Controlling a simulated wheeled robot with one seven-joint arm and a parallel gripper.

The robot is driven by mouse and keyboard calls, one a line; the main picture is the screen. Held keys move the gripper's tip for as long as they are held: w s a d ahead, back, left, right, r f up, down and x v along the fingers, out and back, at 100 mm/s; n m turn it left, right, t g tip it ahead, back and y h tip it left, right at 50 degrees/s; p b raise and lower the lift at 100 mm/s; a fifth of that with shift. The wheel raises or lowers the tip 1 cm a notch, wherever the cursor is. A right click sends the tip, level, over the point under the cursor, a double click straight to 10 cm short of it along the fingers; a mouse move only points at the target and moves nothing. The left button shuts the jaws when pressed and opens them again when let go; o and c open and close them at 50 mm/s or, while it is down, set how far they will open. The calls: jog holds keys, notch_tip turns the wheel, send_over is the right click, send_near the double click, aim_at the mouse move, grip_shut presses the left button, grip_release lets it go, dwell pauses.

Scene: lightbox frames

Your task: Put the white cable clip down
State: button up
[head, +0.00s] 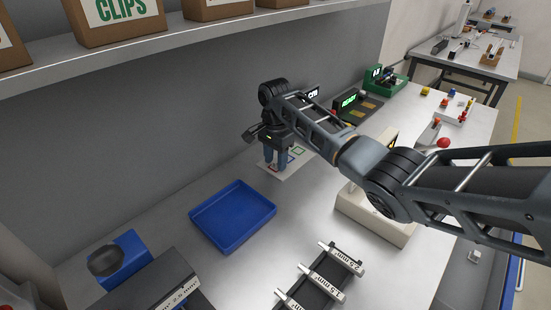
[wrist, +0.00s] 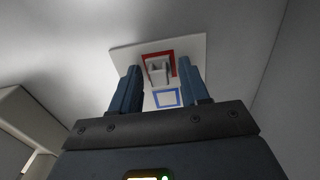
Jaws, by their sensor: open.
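The white cable clip (wrist: 158,72) rests inside the red square outline of a white card (wrist: 122,58) in the wrist view. My gripper (wrist: 160,72) is open, with its two blue-grey fingers on either side of the clip. I see a gap between the clip and each finger. In the head view my gripper (head: 275,165) points down over the card (head: 299,166) by the back wall. The clip cannot be made out there.
A blue tray (head: 233,217) stands empty at the front left of the gripper. A black rack (head: 320,287) with labelled bars lies nearer. A beige box (head: 375,218) sits under my arm. A shelf (head: 200,38) with cardboard bins runs above the bench.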

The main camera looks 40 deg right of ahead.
aim_at(276, 161)
notch_tip(276, 161, up, 12)
jog(key=shift+r, duration=0.15)
dwell(0.5)
dwell(0.6)
